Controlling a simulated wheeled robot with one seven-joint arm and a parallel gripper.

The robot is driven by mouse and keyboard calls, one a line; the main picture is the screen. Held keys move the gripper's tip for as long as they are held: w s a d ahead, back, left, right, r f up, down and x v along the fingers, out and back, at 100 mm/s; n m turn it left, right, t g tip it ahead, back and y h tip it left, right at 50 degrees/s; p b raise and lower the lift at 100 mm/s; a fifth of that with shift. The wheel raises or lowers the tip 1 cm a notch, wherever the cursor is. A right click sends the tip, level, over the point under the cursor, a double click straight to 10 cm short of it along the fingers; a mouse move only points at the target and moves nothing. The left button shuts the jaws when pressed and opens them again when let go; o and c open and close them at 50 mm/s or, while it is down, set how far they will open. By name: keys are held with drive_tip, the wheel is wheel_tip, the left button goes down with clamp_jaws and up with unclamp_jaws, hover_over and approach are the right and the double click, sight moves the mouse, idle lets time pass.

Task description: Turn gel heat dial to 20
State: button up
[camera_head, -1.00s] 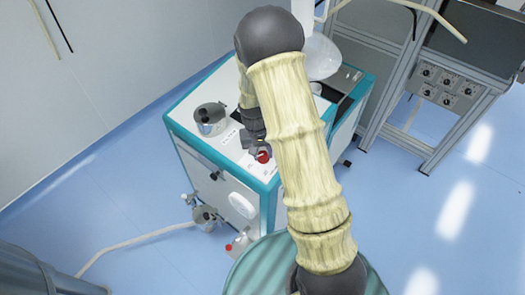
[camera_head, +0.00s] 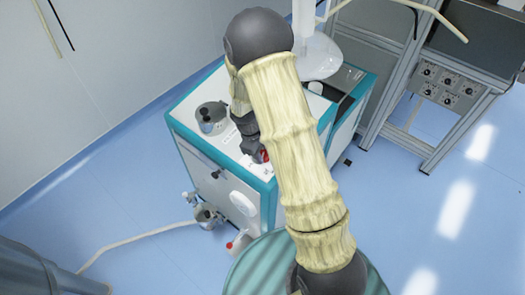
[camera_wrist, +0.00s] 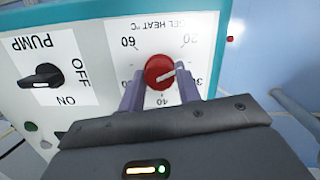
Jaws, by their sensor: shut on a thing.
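The gel heat dial is a round red knob (camera_wrist: 159,72) with a white pointer line, on a white plate marked GEL HEAT °C. The plate appears upside down in the wrist view. The numbers 60, 20, 30 and 40 show around the knob. The pointer aims right and slightly up, near the 30 side. In the head view, my gripper (camera_head: 252,148) is at the machine's top, mostly covering the red dial (camera_head: 265,156).
A black pump switch (camera_wrist: 42,76) with OFF and ON labels sits left of the dial in the wrist view. A metal pot (camera_head: 211,117) stands on the white and teal machine (camera_head: 184,115). A metal frame (camera_head: 385,95) stands at the right.

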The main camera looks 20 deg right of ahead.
drive_tip(key=shift+n+t, duration=0.3)
drive_tip(key=shift+n, duration=1.7)
drive_tip(key=o, duration=1)
drive_tip(key=shift+c, duration=0.2)
drive_tip(key=shift+r, duration=0.1)
drive_tip(key=v, duration=1.7)
drive_tip(key=shift+a+b, duration=0.35)
drive_tip(key=s+d+m+t+y, duration=0.2)
drive_tip(key=s+d+m, duration=0.3)
drive_tip(key=s+m, duration=0.8)
drive_tip(key=shift+s+f+y, duration=0.3)
drive_tip(key=shift+s+y, duration=0.1)
drive_tip(key=shift+s, duration=0.05)
